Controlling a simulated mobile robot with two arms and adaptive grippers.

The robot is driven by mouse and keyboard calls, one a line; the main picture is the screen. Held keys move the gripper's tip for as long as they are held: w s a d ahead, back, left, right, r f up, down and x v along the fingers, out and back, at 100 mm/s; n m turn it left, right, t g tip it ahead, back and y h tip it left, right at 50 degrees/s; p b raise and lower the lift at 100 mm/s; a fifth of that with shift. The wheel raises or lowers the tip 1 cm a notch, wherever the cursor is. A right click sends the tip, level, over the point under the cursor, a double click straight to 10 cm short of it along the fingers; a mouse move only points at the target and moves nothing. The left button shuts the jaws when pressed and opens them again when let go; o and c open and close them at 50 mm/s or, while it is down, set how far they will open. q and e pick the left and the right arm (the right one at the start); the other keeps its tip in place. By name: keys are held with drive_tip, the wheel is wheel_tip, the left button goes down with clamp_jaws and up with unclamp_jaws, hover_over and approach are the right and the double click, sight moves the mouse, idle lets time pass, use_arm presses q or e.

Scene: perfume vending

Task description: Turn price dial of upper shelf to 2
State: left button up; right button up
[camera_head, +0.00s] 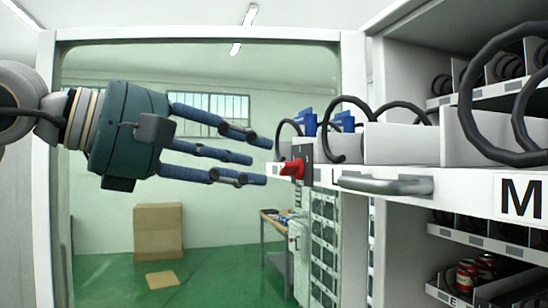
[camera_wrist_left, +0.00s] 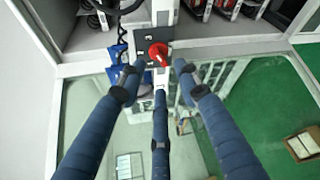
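The price dial (camera_head: 292,168) is a red knob on a dark plate at the left end of the pulled-out white upper shelf (camera_head: 467,198). In the left wrist view the red dial (camera_wrist_left: 158,53) sits on its dark plate (camera_wrist_left: 140,42), just beyond the fingertips. My left gripper (camera_head: 260,160) comes in from the left with its three blue fingers spread and pointing at the dial. It looks open and empty, with a small gap to the knob; contact is hard to judge. The dial's numbers are too small to read surely. My right gripper is not in view.
A grey handle (camera_head: 385,185) runs along the shelf front. Black coils (camera_head: 350,125) and blue items (camera_head: 309,121) stand on the shelf. Lower shelves at right hold red cans (camera_head: 467,275). Cardboard boxes (camera_head: 158,232) stand on the green floor behind.

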sight(282, 167)
use_arm(q)
drive_tip(key=p+x, duration=0.1)
drive_tip(key=x, duration=0.4)
clamp_jaws()
